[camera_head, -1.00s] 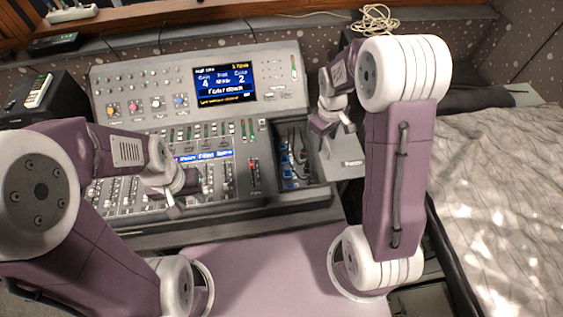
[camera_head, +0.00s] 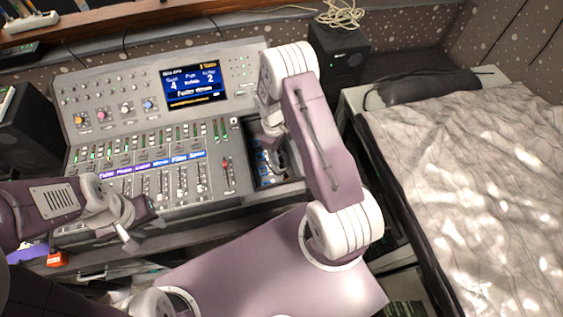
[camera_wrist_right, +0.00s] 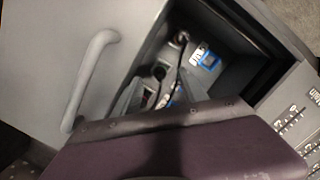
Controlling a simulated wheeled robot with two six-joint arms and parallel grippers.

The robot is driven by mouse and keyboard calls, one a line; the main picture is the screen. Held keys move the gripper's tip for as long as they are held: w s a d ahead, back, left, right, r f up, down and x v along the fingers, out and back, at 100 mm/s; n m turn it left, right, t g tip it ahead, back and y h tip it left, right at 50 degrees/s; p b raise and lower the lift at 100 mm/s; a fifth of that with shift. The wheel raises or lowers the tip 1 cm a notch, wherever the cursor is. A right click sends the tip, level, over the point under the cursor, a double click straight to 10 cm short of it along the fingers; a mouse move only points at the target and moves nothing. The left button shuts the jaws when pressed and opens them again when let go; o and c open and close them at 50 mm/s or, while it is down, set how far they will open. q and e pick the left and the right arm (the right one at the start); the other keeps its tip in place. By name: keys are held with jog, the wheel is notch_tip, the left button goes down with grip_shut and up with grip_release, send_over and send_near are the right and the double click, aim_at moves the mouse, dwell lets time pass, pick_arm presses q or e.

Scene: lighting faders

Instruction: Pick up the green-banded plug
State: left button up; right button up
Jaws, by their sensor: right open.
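In the head view, an open compartment (camera_head: 290,188) at the right end of the lighting desk holds dark cables and plugs with blue parts. My right gripper (camera_head: 276,160) is at this compartment, partly hidden by its own arm. The right wrist view shows the compartment's inside, with a blue-marked plug (camera_wrist_right: 208,60) and other plugs and cables close to the gripper. My purple gripper body hides the lower part of that view. My left gripper (camera_head: 137,228) is open and empty over the desk's front left edge.
The lighting desk (camera_head: 150,130) has faders and a lit screen (camera_head: 192,84). A black speaker (camera_head: 338,55) stands behind on the right, and a bed (camera_head: 470,170) fills the right side. A grey handle (camera_wrist_right: 90,75) shows beside the compartment in the wrist view.

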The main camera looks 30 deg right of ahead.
aim_at(281, 159)
jog(key=shift+s+d+f+p, duration=0.15)
jog(key=shift+f+p, duration=0.05)
jog(key=shift+f, duration=1.15)
jog(key=shift+s+d+f+p, duration=0.1)
jog(key=shift+s+f+p, duration=0.1)
jog(key=shift+f, duration=1.15)
grip_shut()
